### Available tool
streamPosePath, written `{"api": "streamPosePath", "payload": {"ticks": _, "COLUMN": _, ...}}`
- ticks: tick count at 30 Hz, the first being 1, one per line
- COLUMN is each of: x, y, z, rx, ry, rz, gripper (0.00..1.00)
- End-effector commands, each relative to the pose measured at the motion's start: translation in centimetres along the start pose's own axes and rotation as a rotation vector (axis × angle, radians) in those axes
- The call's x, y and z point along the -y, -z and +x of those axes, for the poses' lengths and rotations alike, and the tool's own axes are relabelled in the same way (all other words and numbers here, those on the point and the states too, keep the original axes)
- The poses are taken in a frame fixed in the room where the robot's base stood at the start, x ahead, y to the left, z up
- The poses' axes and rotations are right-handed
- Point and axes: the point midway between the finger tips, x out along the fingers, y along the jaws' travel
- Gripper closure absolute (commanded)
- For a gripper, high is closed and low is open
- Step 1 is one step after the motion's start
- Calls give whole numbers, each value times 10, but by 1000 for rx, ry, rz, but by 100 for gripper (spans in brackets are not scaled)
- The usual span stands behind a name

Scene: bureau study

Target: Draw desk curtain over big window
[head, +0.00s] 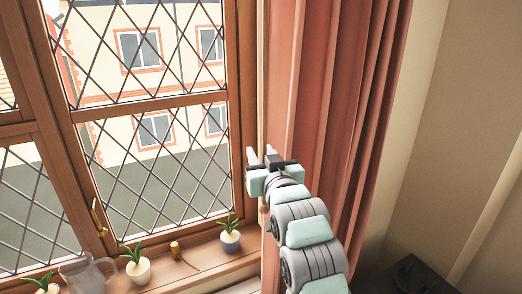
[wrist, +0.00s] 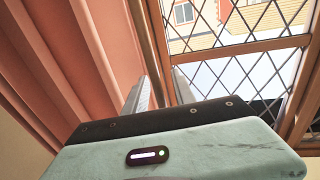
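The salmon-pink curtain (head: 335,90) hangs in folds at the right side of the big window (head: 150,130), leaving its leaded panes uncovered; it also fills the left of the wrist view (wrist: 65,60). A thin tan vertical rod (head: 261,70) hangs along the curtain's left edge. My gripper (head: 261,152) is at this edge, in front of the window frame. Its two fingers are apart, with a tan strip (wrist: 158,45) showing between them in the wrist view (wrist: 162,90). I cannot tell whether they touch it.
The sill holds small potted plants (head: 137,271), a blue-grey pot (head: 230,241), a clear jug (head: 85,275) and a small golden object (head: 175,249). A brass window handle (head: 98,218) sticks out at the left. A dark surface (head: 415,275) lies lower right.

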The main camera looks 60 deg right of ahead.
Motion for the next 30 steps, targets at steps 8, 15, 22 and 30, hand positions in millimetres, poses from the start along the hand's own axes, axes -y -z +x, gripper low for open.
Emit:
{"api": "streamPosePath", "payload": {"ticks": 8, "x": 0, "y": 0, "z": 2, "rx": -1, "ry": 1, "rz": 0, "gripper": 68}}
{"api": "streamPosePath", "payload": {"ticks": 15, "x": 0, "y": 0, "z": 1, "rx": -1, "ry": 1, "rz": 0, "gripper": 86}}
{"api": "streamPosePath", "payload": {"ticks": 22, "x": 0, "y": 1, "z": 1, "rx": -2, "ry": 1, "rz": 0, "gripper": 100}}
{"api": "streamPosePath", "payload": {"ticks": 30, "x": 0, "y": 1, "z": 1, "rx": -2, "ry": 1, "rz": 0, "gripper": 100}}
